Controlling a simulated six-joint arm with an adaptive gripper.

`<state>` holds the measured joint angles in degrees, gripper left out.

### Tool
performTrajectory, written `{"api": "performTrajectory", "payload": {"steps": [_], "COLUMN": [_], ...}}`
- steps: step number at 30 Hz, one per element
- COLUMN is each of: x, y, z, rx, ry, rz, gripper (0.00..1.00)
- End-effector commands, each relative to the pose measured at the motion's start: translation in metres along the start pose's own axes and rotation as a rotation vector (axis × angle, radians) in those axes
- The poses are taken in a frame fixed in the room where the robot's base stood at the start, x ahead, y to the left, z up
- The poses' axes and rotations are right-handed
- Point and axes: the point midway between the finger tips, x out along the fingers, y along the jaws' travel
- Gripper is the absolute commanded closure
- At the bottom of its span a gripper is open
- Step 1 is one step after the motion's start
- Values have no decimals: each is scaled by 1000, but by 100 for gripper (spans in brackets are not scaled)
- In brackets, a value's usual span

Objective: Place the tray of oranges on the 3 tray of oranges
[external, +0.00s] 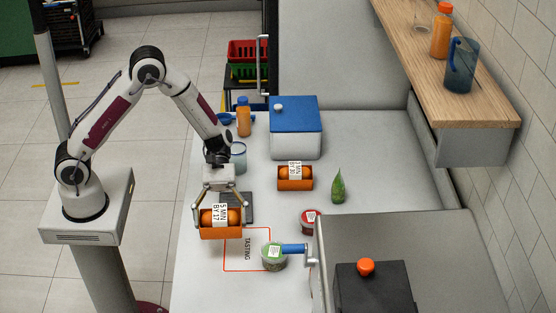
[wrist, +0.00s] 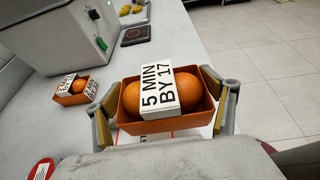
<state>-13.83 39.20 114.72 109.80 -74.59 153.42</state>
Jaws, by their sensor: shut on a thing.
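My gripper (external: 220,203) is shut on an orange tray of oranges (external: 221,233), with its fingers on both sides of the tray. The tray's white label reads "5 MIN BY 17", clear in the wrist view (wrist: 158,92). The held tray is upright over the left of the counter, by the red "TASTING" outline; I cannot tell how high it is. A second orange tray of oranges (external: 295,185) stands apart on the counter, to the right and farther back. Its label appears to read "MIN BY 30"; its first figure is unclear. In the wrist view this tray (wrist: 72,98) is at the left.
A white box with a blue lid (external: 295,140) stands behind the second tray. A green pointed object (external: 338,187) is right of that tray. A red-lidded tub (external: 309,220) and a green tub (external: 273,256) stand nearer.

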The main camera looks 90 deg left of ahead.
Motion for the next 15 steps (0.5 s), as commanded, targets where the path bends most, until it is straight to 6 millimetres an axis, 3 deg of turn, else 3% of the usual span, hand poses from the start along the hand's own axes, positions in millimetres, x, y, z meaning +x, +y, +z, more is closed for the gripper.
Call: {"api": "performTrajectory", "payload": {"steps": [15], "x": [-124], "y": [126], "z": [-31], "rx": [-164], "ry": [-1], "rz": [404], "gripper": [44]}}
